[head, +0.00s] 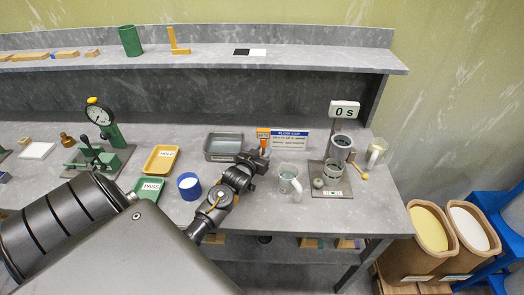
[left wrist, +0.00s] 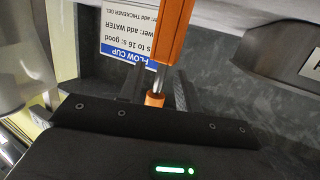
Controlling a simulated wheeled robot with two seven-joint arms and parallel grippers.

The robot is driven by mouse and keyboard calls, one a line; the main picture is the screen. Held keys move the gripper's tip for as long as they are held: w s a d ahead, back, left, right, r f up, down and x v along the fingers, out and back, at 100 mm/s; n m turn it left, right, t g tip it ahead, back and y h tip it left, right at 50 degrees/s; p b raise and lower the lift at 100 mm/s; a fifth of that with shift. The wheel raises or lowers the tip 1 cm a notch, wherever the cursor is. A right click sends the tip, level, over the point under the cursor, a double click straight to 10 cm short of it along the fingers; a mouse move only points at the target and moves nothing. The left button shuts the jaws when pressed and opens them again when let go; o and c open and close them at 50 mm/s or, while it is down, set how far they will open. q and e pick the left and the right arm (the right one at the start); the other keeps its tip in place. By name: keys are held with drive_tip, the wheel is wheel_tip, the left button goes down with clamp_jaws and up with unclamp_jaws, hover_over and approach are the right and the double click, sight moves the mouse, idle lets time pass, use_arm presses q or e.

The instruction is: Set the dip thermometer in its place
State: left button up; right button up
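The dip thermometer appears to be the upright orange piece (head: 263,146) at the back of the bench, just left of the blue-and-white flow cup sign (head: 290,136). In the left wrist view an orange body (left wrist: 172,32), a thin metal stem and a small orange end line up in front of my left gripper (left wrist: 160,88). In the head view my left gripper (head: 258,158) is right at the orange piece. The dark fingers lie on either side of it; whether they touch it is unclear. My right gripper is out of view.
A grey tray (head: 223,147) is left of my gripper, with a blue cup (head: 189,186) nearer. A clear jug (head: 289,181) and a stand with a timer (head: 343,110) are to the right. Yellow and green trays and a dial gauge (head: 100,115) are further left.

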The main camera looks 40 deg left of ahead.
use_arm(q)
drive_tip(key=b+v, duration=0.2)
drive_tip(key=v, duration=0.9)
drive_tip(key=shift+w, duration=0.1)
